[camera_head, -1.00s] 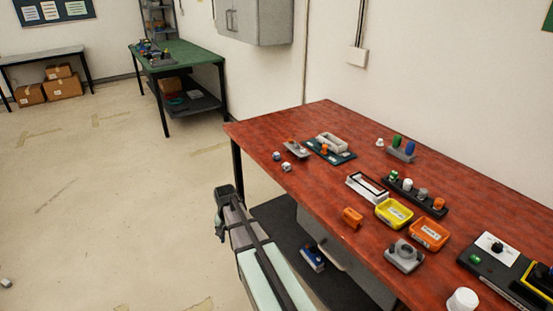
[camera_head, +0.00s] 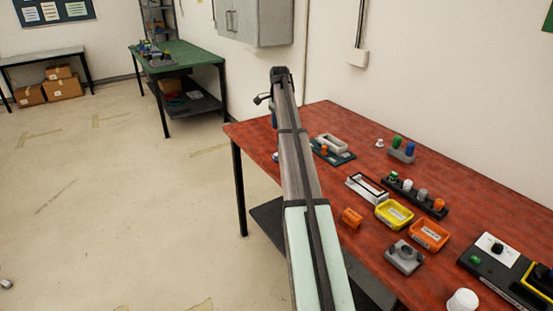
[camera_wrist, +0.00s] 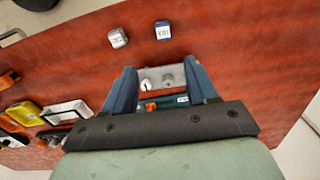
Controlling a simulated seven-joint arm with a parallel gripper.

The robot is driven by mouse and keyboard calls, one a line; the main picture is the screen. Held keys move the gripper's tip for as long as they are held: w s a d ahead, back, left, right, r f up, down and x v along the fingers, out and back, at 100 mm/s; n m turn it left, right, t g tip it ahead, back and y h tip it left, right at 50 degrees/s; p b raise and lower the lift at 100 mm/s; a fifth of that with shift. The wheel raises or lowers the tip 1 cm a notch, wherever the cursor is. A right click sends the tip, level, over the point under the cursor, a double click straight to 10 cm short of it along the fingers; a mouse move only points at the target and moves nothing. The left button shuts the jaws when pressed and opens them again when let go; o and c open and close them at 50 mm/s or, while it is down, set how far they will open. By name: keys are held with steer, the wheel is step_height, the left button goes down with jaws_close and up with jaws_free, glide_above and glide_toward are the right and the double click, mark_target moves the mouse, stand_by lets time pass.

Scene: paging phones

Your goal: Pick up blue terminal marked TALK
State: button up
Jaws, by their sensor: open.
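Two small blocks with white labelled faces lie on the red table in the wrist view. One block (camera_wrist: 162,30) shows blue around its label; the other, a greyer block (camera_wrist: 118,37), lies to its left. The print is too small to read, so I cannot confirm TALK. My gripper (camera_wrist: 160,68) is open and empty, its two blue fingers pointing toward the blocks, which lie beyond the fingertips. In the head view my arm covers most of this table corner; one small block (camera_head: 276,157) shows just left of it.
A grey holder (camera_wrist: 160,79) lies between my fingers in the picture, beside a dark green board (camera_wrist: 165,103) with an orange piece. A yellow tray (camera_head: 394,214), an orange tray (camera_head: 429,235) and a white frame (camera_head: 366,188) stand farther right. Bare tabletop surrounds the two blocks.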

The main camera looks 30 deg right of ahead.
glide_above(276, 154)
steer(key=s, duration=0.1)
steer(key=f, duration=0.8)
steer(key=shift+s+d+f, duration=0.1)
steer(key=shift+d+f, duration=0.05)
steer(key=shift+d, duration=0.2)
steer(key=shift+w+a+f, duration=0.1)
steer(key=shift+f, duration=0.8)
steer(key=shift+w+a+f, duration=0.15)
steer(key=shift+f, duration=0.7)
steer(key=shift+w+a+f, duration=0.1)
steer(key=shift+f, duration=0.8)
steer(key=shift+c, duration=0.2)
jaws_close()
